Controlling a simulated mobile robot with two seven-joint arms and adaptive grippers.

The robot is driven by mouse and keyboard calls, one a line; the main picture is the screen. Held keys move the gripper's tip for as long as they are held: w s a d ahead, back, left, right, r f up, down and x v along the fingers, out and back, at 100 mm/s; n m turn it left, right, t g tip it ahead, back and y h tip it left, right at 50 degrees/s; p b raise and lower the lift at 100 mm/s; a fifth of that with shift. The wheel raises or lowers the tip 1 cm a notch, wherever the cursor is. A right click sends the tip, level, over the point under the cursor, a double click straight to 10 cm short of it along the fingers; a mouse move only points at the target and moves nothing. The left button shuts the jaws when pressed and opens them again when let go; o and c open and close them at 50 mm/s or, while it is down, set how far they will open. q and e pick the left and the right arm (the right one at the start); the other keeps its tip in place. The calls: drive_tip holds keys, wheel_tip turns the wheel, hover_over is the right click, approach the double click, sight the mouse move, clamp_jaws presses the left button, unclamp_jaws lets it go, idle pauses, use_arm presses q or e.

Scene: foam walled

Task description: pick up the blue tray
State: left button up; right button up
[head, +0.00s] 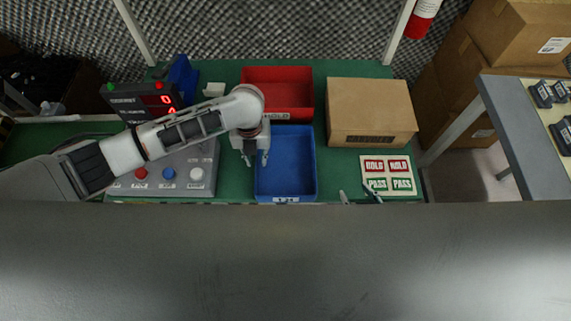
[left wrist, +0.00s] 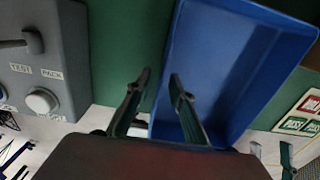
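The blue tray (head: 287,170) lies on the green tabletop, looks empty, and has a label on its front wall. It also fills the right half of the left wrist view (left wrist: 225,70). My left gripper (head: 256,160) is open above the tray's left wall. In the left wrist view its fingers (left wrist: 154,82) stand apart, one outside the wall and one on the inner side; contact cannot be told. My right gripper (head: 358,196) shows only its fingertips at the table's front edge, right of the tray. They are apart with nothing between them.
A red tray (head: 277,76) stands just behind the blue one. A cardboard box (head: 371,105) is at the back right, with a HOLD/PASS card (head: 388,175) before it. A grey button panel (head: 170,176) and a red-digit display (head: 141,101) are on the left, under my left arm.

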use_arm(q)
drive_tip(key=shift+f, duration=0.35)
clamp_jaws()
drive_tip(key=shift+d+r, duration=0.1)
